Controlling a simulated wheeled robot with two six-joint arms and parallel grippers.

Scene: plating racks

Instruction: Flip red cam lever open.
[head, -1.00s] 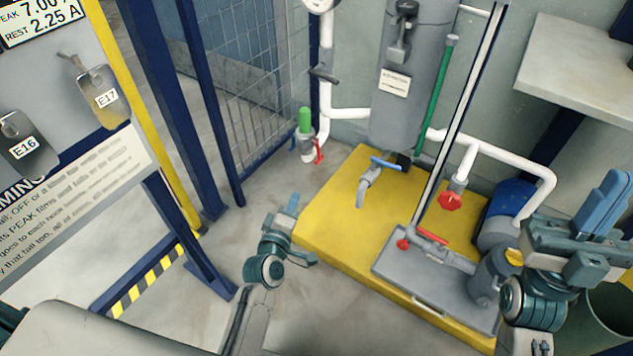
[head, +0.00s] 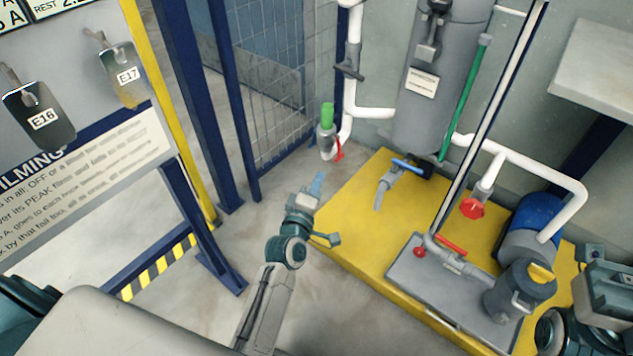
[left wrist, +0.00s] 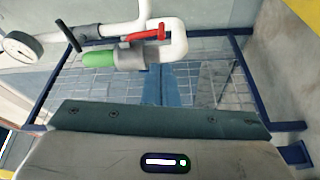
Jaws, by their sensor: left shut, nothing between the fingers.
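The red cam lever (head: 339,149) sits on a grey coupling (head: 327,143) with a green end (head: 327,115), at the bottom of a white pipe by the mesh fence. In the left wrist view the red lever (left wrist: 147,35) lies along the top of the coupling, with the green end (left wrist: 98,60) pointing left. My left gripper (head: 318,180) is shut and empty, below and slightly left of the lever in the head view, apart from it. Its blue fingers (left wrist: 163,75) point toward the coupling in the wrist view. My right gripper (head: 605,285) is at the right edge, its fingers cut off.
A yellow platform (head: 345,225) carries a pump, grey tray and pipes with other red handles (head: 472,208) and a blue handle (head: 408,166). A mesh fence (head: 275,90) stands behind the left gripper. A black-handled valve (head: 349,71) and a gauge (left wrist: 20,50) are near the coupling.

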